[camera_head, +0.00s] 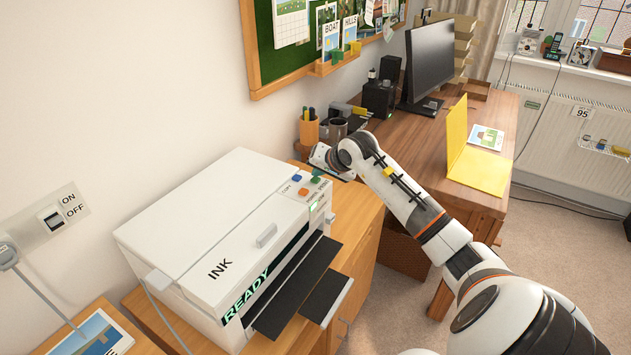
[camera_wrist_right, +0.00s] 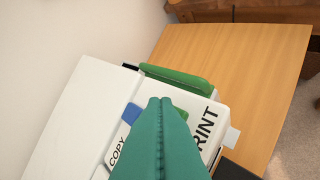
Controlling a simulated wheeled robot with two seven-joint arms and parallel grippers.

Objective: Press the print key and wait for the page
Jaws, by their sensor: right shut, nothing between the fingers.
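The white printer (camera_head: 190,215) stands on a wooden cabinet at the left, with READY lit green on its front. Its key panel is at the far right corner of the top. In the right wrist view a blue key (camera_wrist_right: 131,113) sits by the word COPY, and a green key (camera_wrist_right: 181,112) by PRINT is mostly hidden behind my fingers. My right gripper (camera_wrist_right: 160,103) is shut and empty, its teal fingertips over the panel beside the green key; I cannot tell whether they touch it. The dark output tray (camera_head: 325,297) shows no page. My left gripper is out of view.
The cabinet top right of the printer is clear.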

